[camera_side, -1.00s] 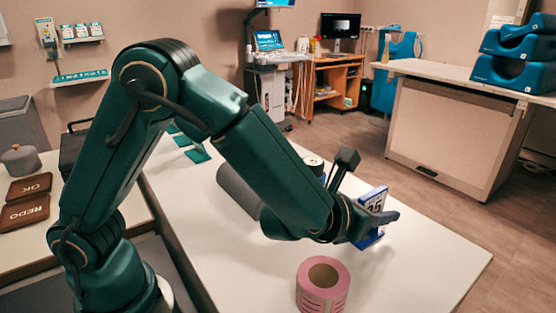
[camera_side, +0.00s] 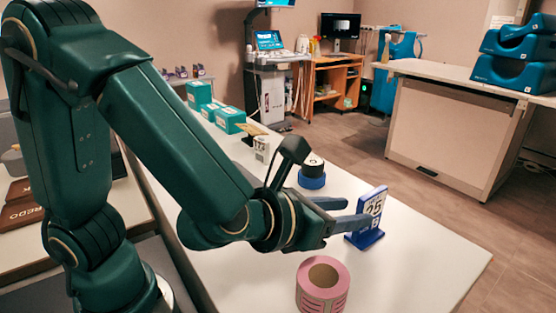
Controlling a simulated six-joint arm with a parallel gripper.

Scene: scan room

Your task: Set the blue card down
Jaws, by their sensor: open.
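The blue card (camera_side: 370,208) is a blue-framed white card marked "25" on a blue foot. It stands upright on the white table (camera_side: 420,265), right of the middle of the view. My gripper (camera_side: 352,213) is open and empty, with its fingers pointing right toward the card's left side. The fingertips overlap or come close to the card's left edge in this view. I cannot tell whether they touch it.
A pink label roll (camera_side: 322,286) stands in front of my gripper. A black-and-blue cylinder (camera_side: 312,172) stands behind it. A small number block (camera_side: 262,150) and several green boxes (camera_side: 230,119) are at the far left. The table's right front is clear.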

